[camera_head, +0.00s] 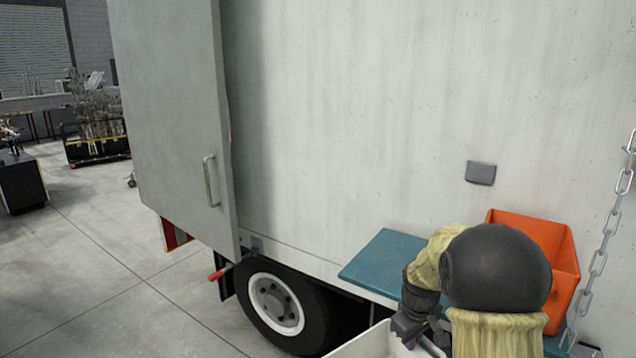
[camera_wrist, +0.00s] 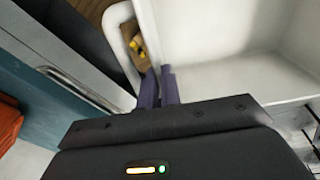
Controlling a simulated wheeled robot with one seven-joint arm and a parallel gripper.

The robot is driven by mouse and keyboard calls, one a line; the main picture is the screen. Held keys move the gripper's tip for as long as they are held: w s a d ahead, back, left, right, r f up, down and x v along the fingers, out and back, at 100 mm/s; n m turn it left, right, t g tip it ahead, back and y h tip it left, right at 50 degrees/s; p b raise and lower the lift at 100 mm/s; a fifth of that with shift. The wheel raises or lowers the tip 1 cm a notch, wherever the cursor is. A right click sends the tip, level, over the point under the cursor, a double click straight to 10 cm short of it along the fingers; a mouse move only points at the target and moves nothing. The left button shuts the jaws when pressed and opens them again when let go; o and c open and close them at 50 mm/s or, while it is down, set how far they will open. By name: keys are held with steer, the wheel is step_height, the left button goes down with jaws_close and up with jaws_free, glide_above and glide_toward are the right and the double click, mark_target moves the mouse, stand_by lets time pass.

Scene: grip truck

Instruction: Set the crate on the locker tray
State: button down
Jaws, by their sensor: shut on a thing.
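The white crate (camera_head: 362,346) is at the bottom edge of the head view, mostly cut off, in front of the truck's side. In the wrist view the crate (camera_wrist: 215,50) fills the upper right, its pale inside visible. My gripper (camera_wrist: 160,88) is shut on the crate's white side handle, with both purple fingers close together there. In the head view my gripper (camera_head: 425,336) is partly hidden by my arm. The locker tray, a flat teal shelf (camera_head: 378,257), sticks out from the truck's side beyond the crate. Its right part is hidden behind my arm.
An orange bin (camera_head: 540,240) stands at the tray's right. A chain (camera_head: 608,230) hangs at far right. The open grey truck door (camera_head: 180,110) and a wheel (camera_head: 280,305) are at left. The tray's left part is bare. A small brown piece with yellow spots (camera_wrist: 137,45) shows beside the handle.

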steer(key=f+m, duration=0.1)
steer(key=f, duration=0.3)
steer(key=s+f+m, duration=0.1)
steer(key=f, duration=0.4)
steer(key=f+m, duration=0.1)
steer(key=f, duration=0.3)
steer(key=shift+s+a+f+g, duration=0.1)
steer(key=shift+s+f+g, duration=0.2)
steer(key=s+f+m, duration=0.3)
steer(key=s+f, duration=0.1)
steer(key=f, duration=0.6)
steer(key=shift+s+d+f+h, duration=0.25)
steer(key=shift+d+f+h, duration=0.15)
steer(key=a, duration=0.7)
